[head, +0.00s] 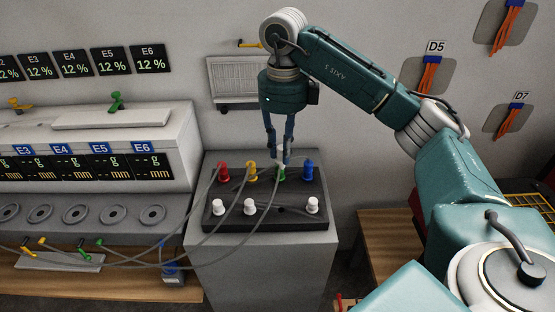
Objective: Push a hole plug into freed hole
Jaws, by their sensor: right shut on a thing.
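A dark plug board (265,220) lies on a grey pedestal. Its back row holds a red connector (223,171), a yellow one (251,170), a green one (282,174) and a blue one (308,169). Its front row has white hole plugs (250,207) at left, second and far right, with a gap showing no white plug between the second and the last. My right gripper (280,158) points down above the green connector, shut on a small pale piece that looks like a white plug; the fingers partly hide it. My left gripper is not in view.
Grey cables run from the board across to the left, towards a low tray (60,261) with coloured connectors. A measuring bench (110,150) with displays stands at left. The wall is close behind the board; my right arm spans the right side.

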